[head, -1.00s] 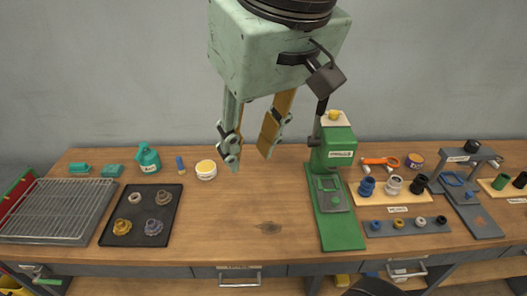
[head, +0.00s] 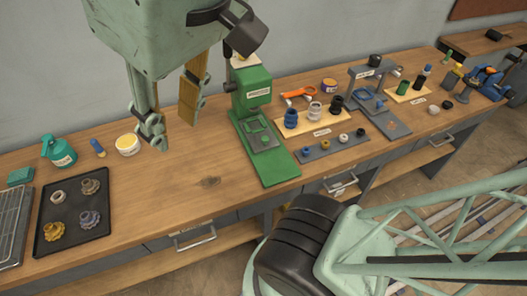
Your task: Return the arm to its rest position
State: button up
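My gripper (head: 172,134) hangs from the pale green wrist in the upper left of the head view. Its two fingers are spread apart with nothing between them. They appear above the wooden workbench (head: 190,190), in front of the grey wall. The gripper touches nothing that I can see. The top of the wrist is cut off by the frame edge.
A green press (head: 254,115) stands right of the gripper. A black tray (head: 72,215) with several gears, a teal bottle (head: 59,152) and a white tub (head: 127,145) lie left. Sleeves and a grey press (head: 385,125) stand further right.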

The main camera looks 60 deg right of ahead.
notch_tip(320, 180, down, 8)
jog(key=b, duration=0.7)
jog(key=shift+s+f, duration=0.15)
jog(key=shift+s, duration=0.2)
dwell(0.7)
